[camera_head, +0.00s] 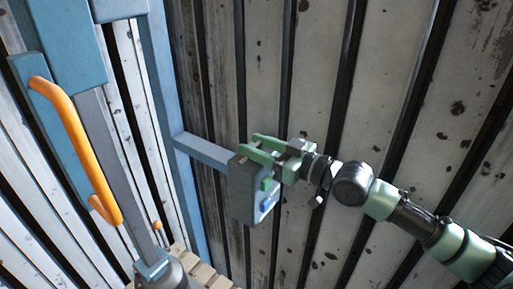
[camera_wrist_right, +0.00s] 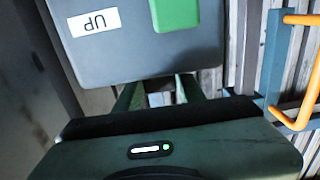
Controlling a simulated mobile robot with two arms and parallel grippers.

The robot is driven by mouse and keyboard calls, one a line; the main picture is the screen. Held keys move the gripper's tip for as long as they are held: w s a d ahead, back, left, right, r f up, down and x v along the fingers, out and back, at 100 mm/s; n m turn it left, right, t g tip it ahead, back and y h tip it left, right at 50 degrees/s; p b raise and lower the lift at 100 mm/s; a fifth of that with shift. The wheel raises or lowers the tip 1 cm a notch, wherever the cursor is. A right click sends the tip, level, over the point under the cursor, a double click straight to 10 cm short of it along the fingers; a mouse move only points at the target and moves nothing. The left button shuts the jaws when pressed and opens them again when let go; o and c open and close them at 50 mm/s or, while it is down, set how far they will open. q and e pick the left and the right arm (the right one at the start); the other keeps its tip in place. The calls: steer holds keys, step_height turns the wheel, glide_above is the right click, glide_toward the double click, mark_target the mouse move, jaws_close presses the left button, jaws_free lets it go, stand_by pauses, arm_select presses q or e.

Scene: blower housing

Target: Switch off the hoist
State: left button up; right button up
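The hoist's grey control box (camera_head: 243,192) hangs on a blue side bar in the head view. Its face carries a green button (camera_head: 265,184) and a blue button (camera_head: 266,203). In the right wrist view the box (camera_wrist_right: 120,50) fills the top, with an "UP" label (camera_wrist_right: 94,22) and part of the green button (camera_wrist_right: 175,14). My right gripper (camera_head: 250,145) is at the box's top edge, its two green fingers apart with nothing between them. In the wrist view the fingertips (camera_wrist_right: 158,88) are hidden by the box; I cannot tell whether they touch it. My left gripper is out of view.
The blue hoist frame (camera_head: 160,110) rises at left, with a side bar (camera_head: 203,151) to the box. An orange handle (camera_head: 78,143) sits on it, also in the wrist view (camera_wrist_right: 303,90). A slatted, stained wall (camera_head: 400,60) stands behind. A wooden pallet (camera_head: 205,274) shows below.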

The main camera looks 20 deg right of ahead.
mark_target(259, 148)
steer(key=shift+o, duration=0.9)
steer(key=shift+s+d+f, duration=0.1)
steer(key=b+v, duration=0.2)
steer(key=v, duration=0.3)
steer(key=shift+s+d+f, duration=0.15)
steer(key=shift+s+d, duration=0.1)
steer(key=shift+s, duration=0.05)
steer(key=shift+s+d+r+b, duration=0.25)
steer(key=shift+s+d+b, duration=0.2)
steer(key=shift+s, duration=0.25)
